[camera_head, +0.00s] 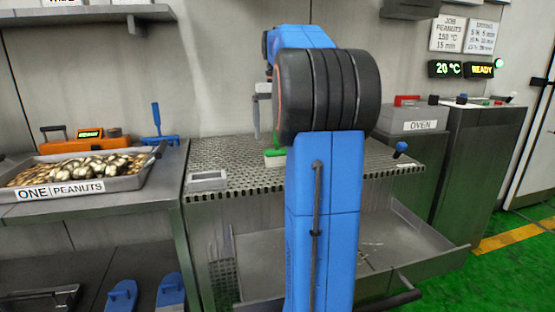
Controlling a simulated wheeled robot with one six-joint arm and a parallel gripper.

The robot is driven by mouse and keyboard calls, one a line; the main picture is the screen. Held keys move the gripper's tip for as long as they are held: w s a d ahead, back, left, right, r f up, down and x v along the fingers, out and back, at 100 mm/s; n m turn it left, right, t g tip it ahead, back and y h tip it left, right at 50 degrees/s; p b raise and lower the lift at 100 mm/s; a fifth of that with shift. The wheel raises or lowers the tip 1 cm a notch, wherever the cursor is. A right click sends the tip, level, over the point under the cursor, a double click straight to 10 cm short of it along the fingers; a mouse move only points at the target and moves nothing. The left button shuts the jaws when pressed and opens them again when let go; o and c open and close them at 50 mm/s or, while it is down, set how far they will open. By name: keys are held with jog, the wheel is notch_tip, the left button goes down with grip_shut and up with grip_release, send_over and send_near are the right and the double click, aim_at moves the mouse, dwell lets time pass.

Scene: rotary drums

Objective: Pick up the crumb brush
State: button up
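What looks like the crumb brush (274,158), a green piece over a pale block, is on the perforated metal table and partly hidden behind my arm. Its right side cannot be seen. My gripper (258,112) is mostly hidden behind my blue and black arm. Only a grey finger part shows, pointing down, above and slightly left of the green piece. I cannot tell whether it touches the piece or how wide the fingers are.
A small grey tray (208,180) sits at the table's front left. A blue-tipped knob (400,149) is at its right. A tray of peanuts (88,187) and an orange scale (85,140) stand left. An open drawer (400,238) juts out below.

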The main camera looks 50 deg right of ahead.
jog(key=shift+w+d+f, duration=0.1)
jog(key=shift+f, duration=2.55)
jog(key=c, duration=1.1)
